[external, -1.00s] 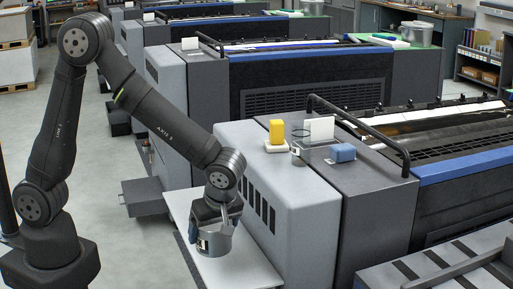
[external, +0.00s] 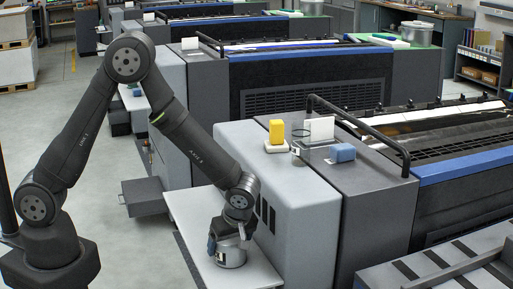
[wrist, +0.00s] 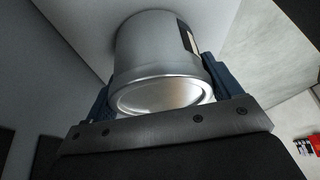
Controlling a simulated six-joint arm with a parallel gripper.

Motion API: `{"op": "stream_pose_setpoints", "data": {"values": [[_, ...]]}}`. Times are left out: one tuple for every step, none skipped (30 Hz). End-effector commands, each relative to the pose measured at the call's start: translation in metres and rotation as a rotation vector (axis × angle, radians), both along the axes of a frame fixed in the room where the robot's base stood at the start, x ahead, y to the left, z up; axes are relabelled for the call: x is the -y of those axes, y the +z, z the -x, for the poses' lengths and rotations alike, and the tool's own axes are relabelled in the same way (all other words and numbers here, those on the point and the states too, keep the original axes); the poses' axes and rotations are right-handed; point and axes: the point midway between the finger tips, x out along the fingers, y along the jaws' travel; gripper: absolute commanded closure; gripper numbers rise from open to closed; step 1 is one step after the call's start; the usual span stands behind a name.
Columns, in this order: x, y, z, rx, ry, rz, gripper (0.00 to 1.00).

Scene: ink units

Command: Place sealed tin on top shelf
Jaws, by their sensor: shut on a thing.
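A silvery round tin (external: 230,257) is held in my gripper (external: 229,243), over a pale flat shelf (external: 196,219) that juts out beside the grey press. The tin looks upright and low over this shelf; I cannot tell whether it touches. In the wrist view the tin (wrist: 160,48) sits between the two blue fingers of my gripper (wrist: 160,90), which are shut on its sides. Its round metal end faces the camera, and a dark and white label shows at its right edge. No separate top shelf can be made out.
The grey press housing (external: 285,185) stands right of the tin. On top are a yellow block (external: 276,132), a blue block (external: 342,152) and a white card. A black rail (external: 360,125) runs along the press. A dark grey box (external: 145,196) lies left of the shelf.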

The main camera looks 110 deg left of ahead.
Motion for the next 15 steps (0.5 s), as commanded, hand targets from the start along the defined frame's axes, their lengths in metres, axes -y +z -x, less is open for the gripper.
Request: {"op": "stream_pose_setpoints", "data": {"values": [[-0.0003, 0.0001, -0.0005, 0.001, -0.001, -0.001, 0.56], [-0.0002, 0.0004, -0.0005, 0.002, -0.001, -0.001, 0.56], [-0.0003, 0.0005, -0.0005, 0.002, 0.0, -0.001, 0.56], [-0.0003, 0.0006, -0.0005, 0.002, 0.0, -0.001, 0.56], [-0.0003, 0.0006, -0.0005, 0.001, 0.0, -0.002, 0.56], [-0.0003, 0.0005, -0.0005, 0.001, 0.0, -0.002, 0.56], [-0.0003, 0.0001, -0.0005, 0.001, 0.0, -0.002, 0.56], [-0.0002, -0.0007, -0.0004, 0.001, -0.001, -0.001, 0.56], [-0.0002, -0.002, -0.0004, 0.001, 0.0, -0.001, 0.56], [-0.0001, -0.0028, -0.0002, 0.001, 0.0, -0.001, 0.14], [-0.0001, -0.0025, -0.0003, 0.001, 0.0, -0.001, 0.08], [-0.0001, -0.0024, -0.0003, 0.001, 0.0, -0.001, 0.01], [-0.0001, -0.0023, -0.0002, 0.001, 0.0, -0.001, 0.0], [-0.0001, -0.0022, -0.0002, 0.001, 0.0, -0.001, 0.0], [-0.0001, -0.0022, -0.0002, 0.001, 0.001, -0.001, 0.0]]}}
